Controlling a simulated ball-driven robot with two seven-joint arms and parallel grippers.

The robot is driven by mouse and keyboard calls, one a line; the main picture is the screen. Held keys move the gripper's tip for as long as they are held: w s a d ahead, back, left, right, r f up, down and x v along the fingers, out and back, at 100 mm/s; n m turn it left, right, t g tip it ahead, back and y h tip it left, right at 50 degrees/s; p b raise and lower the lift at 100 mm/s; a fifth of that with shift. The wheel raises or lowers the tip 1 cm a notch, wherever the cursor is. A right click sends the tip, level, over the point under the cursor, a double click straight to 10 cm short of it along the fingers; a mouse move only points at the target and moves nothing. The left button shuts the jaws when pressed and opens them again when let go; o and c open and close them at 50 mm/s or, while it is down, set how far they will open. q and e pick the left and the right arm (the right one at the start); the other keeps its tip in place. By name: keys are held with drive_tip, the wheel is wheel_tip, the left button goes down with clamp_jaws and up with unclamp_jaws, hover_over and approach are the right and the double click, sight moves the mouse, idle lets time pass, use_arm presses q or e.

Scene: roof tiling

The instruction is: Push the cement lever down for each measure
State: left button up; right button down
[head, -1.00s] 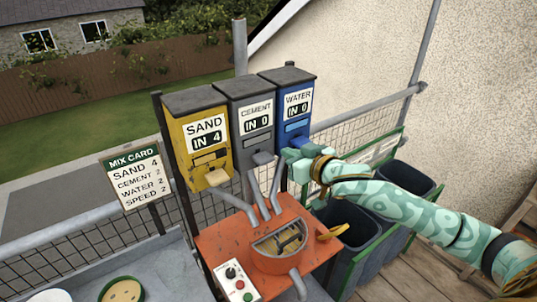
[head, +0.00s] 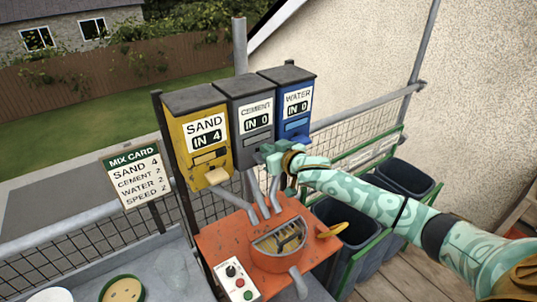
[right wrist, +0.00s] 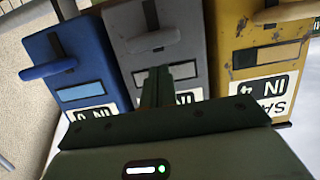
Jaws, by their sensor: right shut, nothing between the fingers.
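The grey cement dispenser (head: 252,138) stands between the yellow sand dispenser (head: 203,150) and the blue water dispenser (head: 296,98). Its display reads IN 0. My right gripper (head: 266,152) is shut and empty, in front of the cement dispenser's lower front, and mostly covers its lever there. In the right wrist view the picture is upside down; the shut fingers (right wrist: 157,86) point at the grey front, and the cement lever (right wrist: 152,40) shows beyond their tips. I cannot tell whether they touch. My left gripper is not in view.
The mix card (head: 136,178) reads sand 4, cement 2, water 2, speed 2. Sand shows IN 4 and water IN 0. The orange mixer (head: 277,262) with chutes stands below, a control box (head: 237,281) at its front. Dark bins (head: 345,228) stand at the right.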

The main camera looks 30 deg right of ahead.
drive_tip(key=shift+f, duration=0.8)
wheel_tip(320, 180, down, 4)
drive_tip(key=shift+s+r+b, duration=0.1)
drive_tip(key=shift+s+b, duration=0.05)
drive_tip(key=shift+b, duration=0.75)
drive_tip(key=s+d+r+p, duration=0.1)
drive_tip(key=s+r+p, duration=0.3)
drive_tip(key=s, duration=0.5)
wheel_tip(320, 180, up, 3)
drive_tip(key=shift+s+d+f, duration=0.1)
drive_tip(key=shift+s+d, duration=0.1)
